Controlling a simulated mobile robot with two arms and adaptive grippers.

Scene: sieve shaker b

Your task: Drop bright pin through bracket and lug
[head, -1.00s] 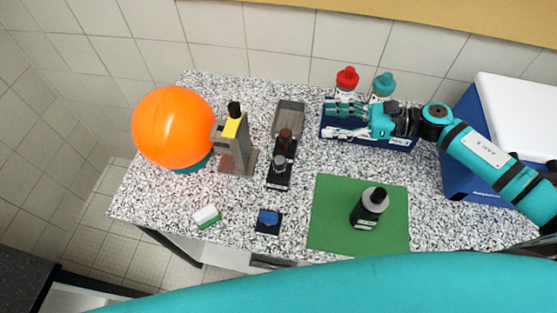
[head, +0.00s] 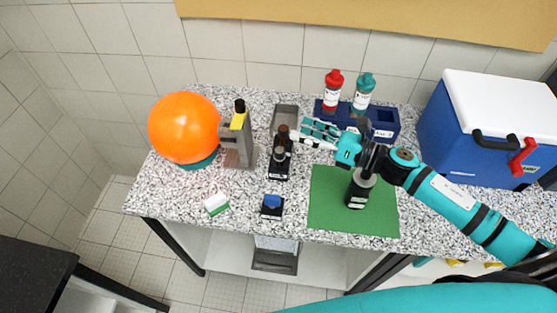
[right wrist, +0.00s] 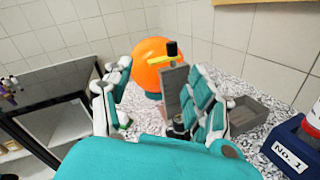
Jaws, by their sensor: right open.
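A grey upright stand (head: 238,152) with a yellow piece (head: 238,121) and a black knob (head: 240,106) on top is left of centre in the head view. I cannot tell for sure that it is the bracket, and I cannot make out a pin or lug. The stand also shows between the fingers in the right wrist view (right wrist: 172,88). My right gripper (head: 300,134) is open and empty, right of the stand and close beside dark, bottle-like items (head: 281,145) in a black holder (head: 278,172). My left gripper is not in view.
An orange ball (head: 184,128) sits left of the stand. A grey tray (head: 286,112) lies behind the dark items. A blue rack (head: 384,122) holds red- and teal-capped bottles. A black bottle (head: 358,193) stands on a green mat (head: 328,208). A blue cooler (head: 450,150) is right.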

